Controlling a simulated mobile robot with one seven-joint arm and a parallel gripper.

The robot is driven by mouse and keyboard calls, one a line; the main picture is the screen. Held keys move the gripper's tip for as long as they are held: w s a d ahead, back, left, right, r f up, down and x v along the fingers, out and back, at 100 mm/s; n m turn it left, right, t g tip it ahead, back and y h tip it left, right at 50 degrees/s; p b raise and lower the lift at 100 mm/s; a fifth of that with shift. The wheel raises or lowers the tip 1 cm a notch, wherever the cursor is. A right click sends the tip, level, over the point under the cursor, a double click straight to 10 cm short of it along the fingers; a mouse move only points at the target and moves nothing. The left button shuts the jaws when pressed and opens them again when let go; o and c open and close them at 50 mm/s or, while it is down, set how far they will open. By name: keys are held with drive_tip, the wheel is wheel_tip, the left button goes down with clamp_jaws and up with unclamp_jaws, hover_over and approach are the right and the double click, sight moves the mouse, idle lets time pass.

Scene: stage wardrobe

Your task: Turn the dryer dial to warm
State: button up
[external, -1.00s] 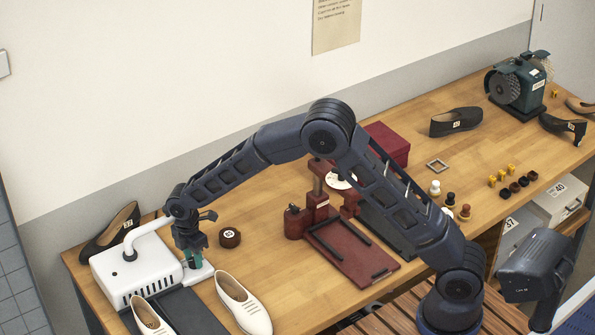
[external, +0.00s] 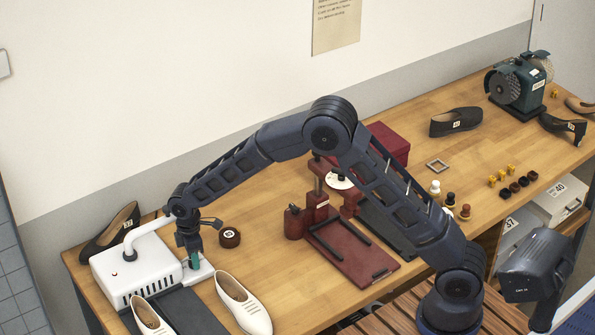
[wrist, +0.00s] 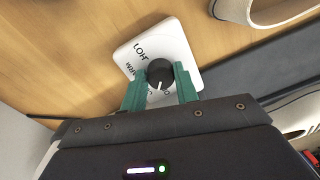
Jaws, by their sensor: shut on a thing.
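The dryer (external: 150,275) is a white box with dark vent slots and a white hose, at the left end of the bench. Its dial plate (wrist: 122,55) is a white square with black lettering, beside the box. The black round dial (wrist: 160,72) has a white pointer line that points toward the bottom of the wrist view. My gripper (wrist: 161,80) is shut on the dial, one green finger on each side; the fingers cover part of the lettering. In the external view my gripper (external: 194,262) is low over the plate (external: 204,273), and the dial is hidden.
A dark red press (external: 350,250) stands mid-bench under my arm.

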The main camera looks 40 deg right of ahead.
drive_tip(key=m, duration=1.1)
drive_tip(key=shift+s, duration=0.1)
drive_tip(key=shift+m+t, duration=0.3)
drive_tip(key=shift+m, duration=1.6)
drive_tip(key=o, duration=1)
drive_tip(key=shift+r, duration=0.15)
drive_tip(key=r, duration=1)
drive_tip(key=shift+d+r, duration=0.25)
drive_tip(key=shift+r, duration=0.05)
